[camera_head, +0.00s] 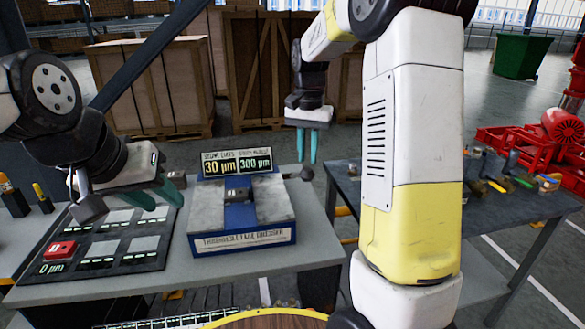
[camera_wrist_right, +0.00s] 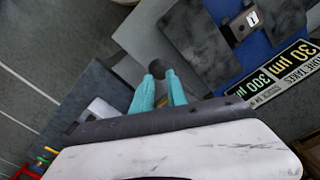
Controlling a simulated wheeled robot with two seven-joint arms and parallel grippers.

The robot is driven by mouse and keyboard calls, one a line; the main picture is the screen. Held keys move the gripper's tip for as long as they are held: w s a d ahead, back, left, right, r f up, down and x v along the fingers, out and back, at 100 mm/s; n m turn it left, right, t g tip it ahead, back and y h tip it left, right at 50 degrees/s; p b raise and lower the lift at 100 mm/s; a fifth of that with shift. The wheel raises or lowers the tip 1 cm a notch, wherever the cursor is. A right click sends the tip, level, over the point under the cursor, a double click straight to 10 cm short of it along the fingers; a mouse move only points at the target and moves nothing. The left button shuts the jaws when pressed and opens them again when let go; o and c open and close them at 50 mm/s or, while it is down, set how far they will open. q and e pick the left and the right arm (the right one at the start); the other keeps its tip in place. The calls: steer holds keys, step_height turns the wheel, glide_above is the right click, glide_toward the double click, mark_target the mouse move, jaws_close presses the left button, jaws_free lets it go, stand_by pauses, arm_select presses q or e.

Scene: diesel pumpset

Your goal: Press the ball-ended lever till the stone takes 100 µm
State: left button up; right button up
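The stone device (camera_head: 241,214) has a blue base and grey blocks and stands on the bench. Its display (camera_head: 238,162) reads 30 µm on the left and 300 µm on the right. The dark ball (camera_head: 306,173) of the lever sticks out at the device's right side. My right gripper (camera_head: 307,158) points down just above the ball, fingers slightly apart. In the right wrist view the ball (camera_wrist_right: 157,68) shows at the fingertips (camera_wrist_right: 160,76); whether they touch it I cannot tell. My left gripper (camera_head: 160,198) is open and empty over the dark tray.
The dark tray (camera_head: 107,267) holds a red block (camera_head: 61,249) beside a 0 µm label. A second table (camera_head: 430,200) with coloured tools is at right, partly behind my right arm. Wooden crates (camera_head: 155,85) stand behind. Red machinery (camera_head: 560,130) is at far right.

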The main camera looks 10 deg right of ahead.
steer(key=shift+f, duration=0.15)
steer(key=shift+f, duration=1.7)
step_height(320, 180, down, 6)
steer(key=s, duration=0.3)
steer(key=w+r, duration=0.1)
steer(key=r, duration=0.3)
steer(key=w+r, duration=0.1)
steer(key=r, duration=0.3)
steer(key=w+r, duration=0.1)
steer(key=r, duration=0.3)
steer(key=shift+r, duration=0.4)
